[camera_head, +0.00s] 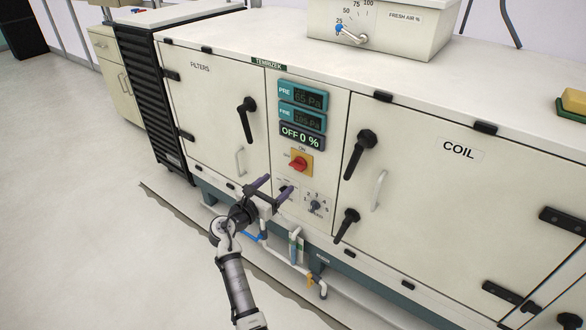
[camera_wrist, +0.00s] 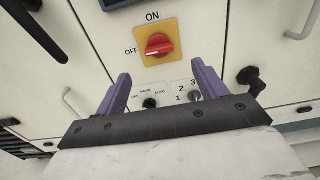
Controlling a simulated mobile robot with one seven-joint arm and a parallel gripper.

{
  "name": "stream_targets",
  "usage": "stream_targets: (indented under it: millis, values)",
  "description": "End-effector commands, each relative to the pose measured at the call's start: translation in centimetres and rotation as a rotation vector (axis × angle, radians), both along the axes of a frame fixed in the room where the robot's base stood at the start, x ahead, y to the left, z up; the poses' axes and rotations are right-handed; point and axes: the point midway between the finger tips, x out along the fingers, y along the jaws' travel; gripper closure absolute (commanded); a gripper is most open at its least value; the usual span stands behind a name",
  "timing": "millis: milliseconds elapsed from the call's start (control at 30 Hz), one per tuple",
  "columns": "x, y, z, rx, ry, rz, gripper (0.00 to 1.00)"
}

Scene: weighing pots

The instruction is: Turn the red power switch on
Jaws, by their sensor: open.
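The red power switch (camera_head: 299,163) is a rotary knob on a yellow-orange plate in the cabinet's middle panel. In the wrist view the red knob (camera_wrist: 158,46) lies turned sideways, its white mark at the left toward "OFF"; "ON" is printed above. The display (camera_head: 302,134) above it reads "OFF 0 %". My gripper (camera_head: 277,190) is in front of the panel, below the switch and apart from it. Its two purple fingers (camera_wrist: 160,84) are wide apart with nothing between them. In the wrist view the switch appears beyond and above the fingertips.
Below the switch are a small black selector (camera_wrist: 150,103) and a numbered dial (camera_head: 315,205). Black door handles flank the panel, on the filters door (camera_head: 247,118) and the coil door (camera_head: 358,152). Pipes (camera_head: 290,262) run along the base. The floor at left is clear.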

Motion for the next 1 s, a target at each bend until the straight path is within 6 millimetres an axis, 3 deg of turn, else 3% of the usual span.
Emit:
stream_targets:
  millis: [200,400,600,900,1000]
  values:
    - [4.0,-2.9,0.1,0.0,-0.003,0.0,0.29]
    - [6.7,-4.7,0.1,0.001,-0.004,0.002,0.29]
    - [7.9,-5.6,0.1,0.001,-0.004,0.004,0.29]
    - [8.0,-5.7,0.1,0.001,-0.003,0.004,0.29]
    - [8.0,-5.7,0.1,0.001,-0.003,0.004,0.42]
